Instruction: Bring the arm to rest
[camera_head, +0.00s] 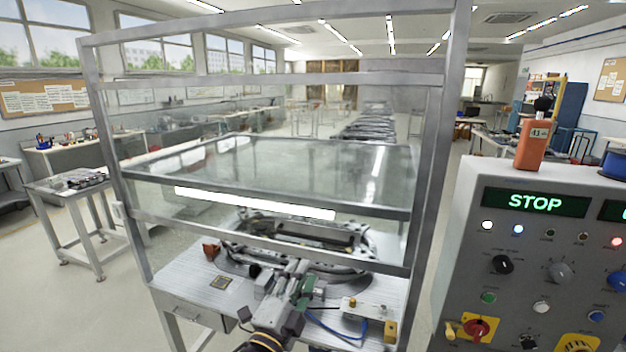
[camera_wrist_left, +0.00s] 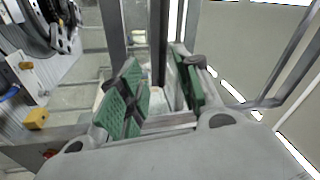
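My left arm comes in from the bottom of the head view. Its gripper (camera_head: 297,282) is over the white table, in front of the dark ring track (camera_head: 345,241), and partly hides it. In the left wrist view the two green-padded fingers of this gripper (camera_wrist_left: 160,82) stand apart, with a gap between them. Nothing is clearly held there; metal frame bars show beyond the gap. Part of the ring track (camera_wrist_left: 38,30) is at the upper left of that view. My right gripper is in neither view.
A metal frame (camera_head: 436,120) with clear panels stands around the ring track table (camera_head: 190,283). A control panel (camera_head: 530,245) reading STOP is at the right, with an orange bottle-like object (camera_head: 532,146) on top. A yellow block (camera_head: 390,331) lies at the table's front right.

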